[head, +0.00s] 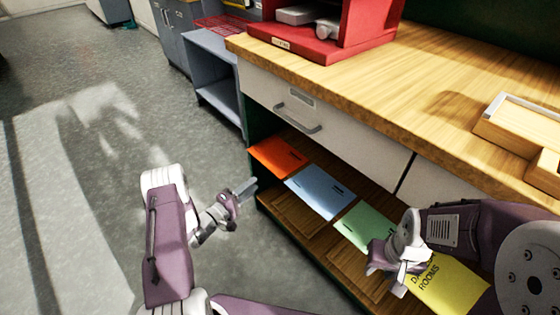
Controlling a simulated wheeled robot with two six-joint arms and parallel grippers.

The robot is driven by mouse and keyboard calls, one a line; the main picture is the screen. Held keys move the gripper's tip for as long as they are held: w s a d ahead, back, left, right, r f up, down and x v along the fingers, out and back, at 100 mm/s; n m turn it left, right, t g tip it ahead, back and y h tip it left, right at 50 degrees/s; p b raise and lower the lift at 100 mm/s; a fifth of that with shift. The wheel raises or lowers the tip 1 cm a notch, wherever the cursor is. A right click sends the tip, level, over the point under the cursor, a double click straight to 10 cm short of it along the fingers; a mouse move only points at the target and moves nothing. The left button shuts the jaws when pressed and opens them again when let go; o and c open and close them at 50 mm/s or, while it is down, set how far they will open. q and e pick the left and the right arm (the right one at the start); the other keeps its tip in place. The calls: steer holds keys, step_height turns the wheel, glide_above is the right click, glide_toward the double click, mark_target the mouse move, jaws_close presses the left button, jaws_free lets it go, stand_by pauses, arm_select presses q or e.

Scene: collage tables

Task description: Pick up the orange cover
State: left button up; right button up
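The orange cover (278,156) lies flat at the left end of the shelf under the counter, beside a blue cover (320,192). My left gripper (247,188) is in front of the shelf, a little below and left of the orange cover and apart from it. Its fingers look close together, but the gap between them is too small to tell. My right gripper (385,268) is over the right part of the shelf, near a green cover (362,226) and a yellow cover (449,284). Its fingers are partly hidden and their state is unclear.
The wooden counter (400,75) with a white drawer (320,115) overhangs the shelf (284,213). A red stand (325,45) and a wooden tray (515,125) are on top. A grey cabinet (213,75) stands to the left. The floor (75,150) at left is clear.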

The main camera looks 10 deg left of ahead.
mark_target(276, 167)
arm_select(q)
steer(key=b+x, duration=0.4)
steer(key=x, duration=0.4)
steer(key=shift+w+d+b, duration=0.2)
steer(key=shift+w+b, duration=0.05)
steer(key=shift+b, duration=0.05)
steer(key=shift+w+r, duration=0.1)
jaws_close()
